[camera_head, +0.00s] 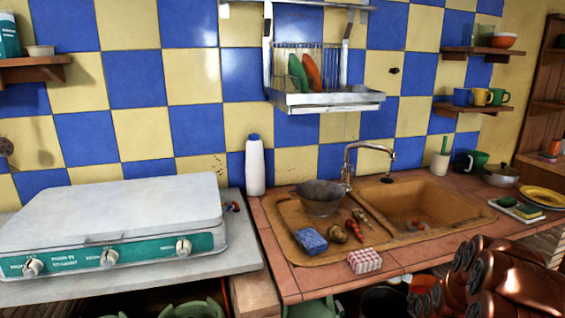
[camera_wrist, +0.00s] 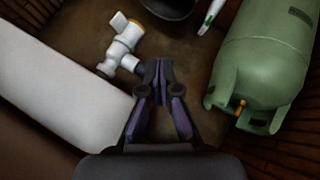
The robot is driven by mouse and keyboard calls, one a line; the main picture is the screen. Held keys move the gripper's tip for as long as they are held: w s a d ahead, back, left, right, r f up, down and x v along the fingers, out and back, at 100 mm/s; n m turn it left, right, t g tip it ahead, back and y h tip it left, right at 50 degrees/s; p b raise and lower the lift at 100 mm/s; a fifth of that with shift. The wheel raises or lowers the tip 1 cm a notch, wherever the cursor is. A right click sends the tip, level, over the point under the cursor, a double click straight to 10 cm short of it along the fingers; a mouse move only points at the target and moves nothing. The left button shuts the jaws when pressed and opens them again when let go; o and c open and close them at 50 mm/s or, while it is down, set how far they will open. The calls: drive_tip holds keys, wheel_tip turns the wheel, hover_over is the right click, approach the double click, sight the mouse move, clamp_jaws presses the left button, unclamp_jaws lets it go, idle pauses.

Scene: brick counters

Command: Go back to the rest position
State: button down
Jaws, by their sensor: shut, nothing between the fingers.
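My gripper (camera_wrist: 158,82) shows in the wrist view with its fingertips together and nothing between them. It points down over a brown floor area, near a white pipe fitting with a valve (camera_wrist: 122,45) and a green gas cylinder (camera_wrist: 268,60). In the head view, copper-coloured links of my arm fill the lower right corner, in front of the counter; my gripper itself is not visible there.
A white stove (camera_head: 115,215) stands at left. The tiled counter (camera_head: 290,290) holds a sink (camera_head: 425,205), a colander (camera_head: 318,198), a blue box (camera_head: 312,240), a red-checked box (camera_head: 365,261) and a white bottle (camera_head: 255,168). A dish rack (camera_head: 325,101) hangs above.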

drive_tip(key=s+a+r+m+g+y+p, duration=0.1)
drive_tip(key=s+a+r+m+g+p, duration=0.15)
drive_tip(key=s+a+r, duration=0.7)
drive_tip(key=s+a+r+m+g+y+p, duration=0.1)
drive_tip(key=s+a+r+g+p, duration=0.2)
drive_tip(key=s+a+r, duration=0.6)
drive_tip(key=s+a+r+m+g+p, duration=0.1)
drive_tip(key=s+r, duration=0.4)
drive_tip(key=s, duration=0.4)
drive_tip(key=s+a+r+m+g+p, duration=0.1)
drive_tip(key=s+r, duration=0.4)
drive_tip(key=s, duration=0.5)
drive_tip(key=s+a+r+m+g+p, duration=0.1)
drive_tip(key=s+a+r+g+p, duration=0.1)
drive_tip(key=s+r, duration=0.3)
drive_tip(key=s+a+g, duration=0.1)
drive_tip(key=s, duration=0.3)
drive_tip(key=shift+s+a, duration=0.15)
drive_tip(key=shift+s, duration=0.15)
